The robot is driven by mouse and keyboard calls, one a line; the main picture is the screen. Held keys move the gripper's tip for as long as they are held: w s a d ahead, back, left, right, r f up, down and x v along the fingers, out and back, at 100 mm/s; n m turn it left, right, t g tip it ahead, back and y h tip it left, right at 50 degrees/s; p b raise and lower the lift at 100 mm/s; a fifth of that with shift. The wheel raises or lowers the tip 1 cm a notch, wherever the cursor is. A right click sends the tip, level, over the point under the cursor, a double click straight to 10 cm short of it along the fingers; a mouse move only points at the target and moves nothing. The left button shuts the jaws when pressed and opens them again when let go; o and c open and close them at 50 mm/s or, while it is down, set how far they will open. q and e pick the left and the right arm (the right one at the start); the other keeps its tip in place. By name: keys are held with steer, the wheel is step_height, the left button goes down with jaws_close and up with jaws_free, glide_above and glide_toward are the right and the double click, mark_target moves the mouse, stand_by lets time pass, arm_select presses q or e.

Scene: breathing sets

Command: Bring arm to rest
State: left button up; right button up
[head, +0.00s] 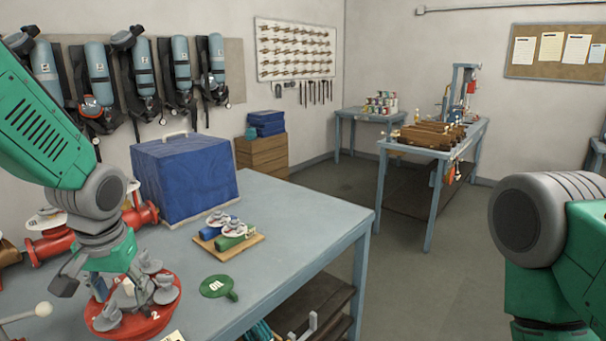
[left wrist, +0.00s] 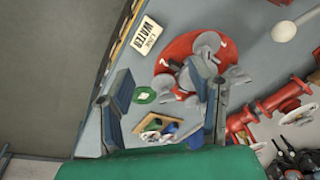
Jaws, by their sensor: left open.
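My left gripper (head: 98,285) is open over the near left part of the blue-grey bench (head: 300,210). Below it is a red round base (head: 165,308) with several grey knobs and a white number 2. In the left wrist view the two fingers of my left gripper (left wrist: 167,85) stand apart with nothing held between them, and the red base (left wrist: 180,50) lies beyond. Whether a finger touches the knobs, I cannot tell. My right arm (head: 565,230) shows at the right edge; its gripper is out of the picture.
A green tag (head: 217,287) and a wooden board (head: 250,241) with blue and green cylinders lie right of the red base. A blue covered box (head: 188,180) stands behind. Red pipework (head: 60,243) and a white ball-ended lever (head: 43,309) are at left. Open floor lies right.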

arm_select(q)
steer(key=s+d+f+b, duration=0.1)
steer(key=s+f+b, duration=0.25)
steer(key=f, duration=0.65)
steer(key=s+d+f+m+h+b, duration=0.1)
steer(key=s+f+b, duration=0.25)
steer(key=f, duration=0.65)
steer(key=s+f+b, duration=0.3)
steer(key=s+f, duration=0.2)
steer(key=f, duration=0.6)
steer(key=s+a+f+g+b, duration=0.1)
steer(key=s+f+b, duration=0.7)
steer(key=s+f, duration=0.7)
steer(key=shift+s+a+f+m, duration=0.2)
steer(key=shift+s+f+m, duration=0.1)
steer(key=shift+f, duration=0.55)
arm_select(e)
step_height(320, 180, down, 18)
steer(key=a, duration=0.1)
steer(key=shift+a+r, duration=0.15)
steer(key=shift+a, duration=0.15)
